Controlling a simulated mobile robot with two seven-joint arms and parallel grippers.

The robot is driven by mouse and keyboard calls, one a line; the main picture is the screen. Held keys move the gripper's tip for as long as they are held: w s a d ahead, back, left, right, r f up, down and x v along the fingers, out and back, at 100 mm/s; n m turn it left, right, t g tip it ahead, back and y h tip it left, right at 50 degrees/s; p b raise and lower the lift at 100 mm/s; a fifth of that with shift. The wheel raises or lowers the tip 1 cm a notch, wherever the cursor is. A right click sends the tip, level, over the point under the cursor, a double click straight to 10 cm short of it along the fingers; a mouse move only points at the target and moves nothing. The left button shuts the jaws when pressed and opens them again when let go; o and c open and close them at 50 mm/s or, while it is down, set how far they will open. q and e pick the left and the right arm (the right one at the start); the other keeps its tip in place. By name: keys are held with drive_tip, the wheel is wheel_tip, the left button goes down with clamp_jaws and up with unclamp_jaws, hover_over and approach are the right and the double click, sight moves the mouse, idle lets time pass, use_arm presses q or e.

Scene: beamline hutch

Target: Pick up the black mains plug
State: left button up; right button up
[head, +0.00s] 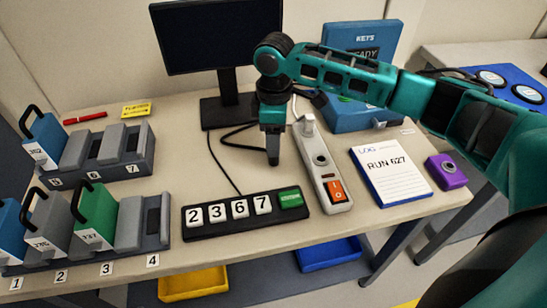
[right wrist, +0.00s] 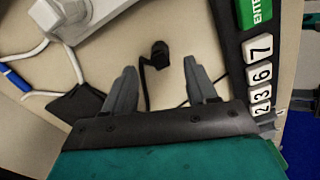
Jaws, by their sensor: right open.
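The black mains plug (right wrist: 159,54) lies on the table in the right wrist view, with its black cable running back between my fingers. My right gripper (right wrist: 161,70) is open, and the plug shows in the gap just beyond its fingertips, with nothing held. In the head view my right gripper (head: 273,160) points down at the table between the monitor stand and the power strip. The plug is hidden there behind the gripper; a black cable (head: 238,146) loops beside it. My left gripper is in neither view.
The power strip (head: 322,165) with an orange switch stands right of the gripper. A keypad (head: 235,223) lies in front, the monitor (head: 219,38) stands behind. A notepad (head: 391,176) and purple device (head: 446,171) are at right; grey racks (head: 143,170) with coloured holders at left.

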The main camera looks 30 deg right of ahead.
drive_tip(key=shift+f+b, duration=0.5)
drive_tip(key=shift+f, duration=2.3)
clamp_jaws()
